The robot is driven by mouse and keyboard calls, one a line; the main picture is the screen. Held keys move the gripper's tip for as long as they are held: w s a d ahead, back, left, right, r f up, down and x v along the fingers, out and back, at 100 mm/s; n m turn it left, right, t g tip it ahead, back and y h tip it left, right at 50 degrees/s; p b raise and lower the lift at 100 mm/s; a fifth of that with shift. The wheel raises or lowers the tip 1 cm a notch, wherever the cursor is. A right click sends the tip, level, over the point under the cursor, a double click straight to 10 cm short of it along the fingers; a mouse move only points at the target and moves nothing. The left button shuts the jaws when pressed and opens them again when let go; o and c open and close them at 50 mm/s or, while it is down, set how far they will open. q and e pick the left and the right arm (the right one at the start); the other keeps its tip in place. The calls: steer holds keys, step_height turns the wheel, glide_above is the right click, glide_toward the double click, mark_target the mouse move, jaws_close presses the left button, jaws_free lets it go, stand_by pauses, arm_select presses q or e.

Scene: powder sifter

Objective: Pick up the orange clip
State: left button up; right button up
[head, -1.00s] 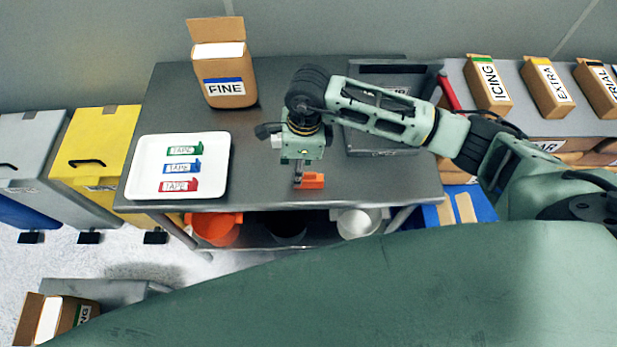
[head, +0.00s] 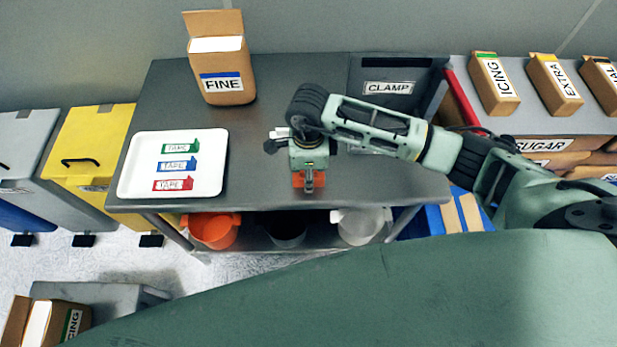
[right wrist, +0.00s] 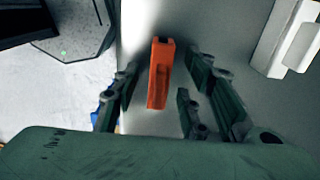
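The orange clip (head: 331,184) lies on the dark metal table near its front edge. In the head view it is partly hidden beneath my right gripper (head: 308,184). In the right wrist view the clip (right wrist: 160,72) stands out as a narrow orange block between the spread dark green fingers of my right gripper (right wrist: 164,75). Gaps show on both sides of it, so the gripper is open and around or just above it. I cannot tell the exact height. My left gripper is not in view.
A white tray (head: 125,180) with green, blue and red tape clips sits at the table's left. A FINE box (head: 226,88) stands at the back. A grey CLAMP bin (head: 390,73) is at the back right. Buckets (head: 213,230) stand on the lower shelf.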

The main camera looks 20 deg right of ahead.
jaws_close()
